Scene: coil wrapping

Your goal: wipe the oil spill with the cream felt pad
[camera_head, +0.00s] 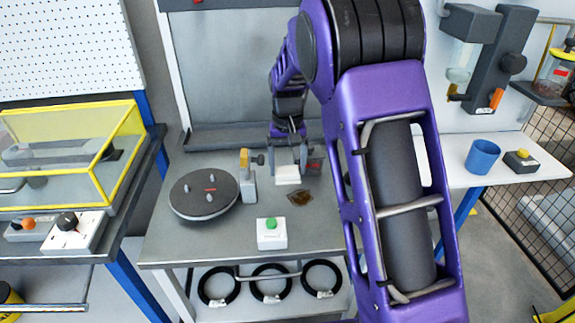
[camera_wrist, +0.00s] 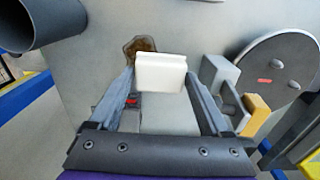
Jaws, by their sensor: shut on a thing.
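The cream felt pad (camera_head: 288,174) is a small whitish block at the middle of the grey table. It also shows in the wrist view (camera_wrist: 160,73). My gripper (camera_head: 289,168) is shut on the pad, one finger on each side of it; its fingers also show in the wrist view (camera_wrist: 160,82). The oil spill (camera_head: 300,197) is a brown patch on the table, just right of and nearer than the pad. In the wrist view the spill (camera_wrist: 140,46) lies just beyond the pad, partly hidden by it. I cannot tell whether the pad touches the table.
A round dark turntable (camera_head: 205,194) with pegs stands left on the table, with a grey and orange post (camera_head: 248,178) beside it. A white box with a green button (camera_head: 271,234) is near the front edge. A blue cup (camera_head: 482,156) stands on the right bench.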

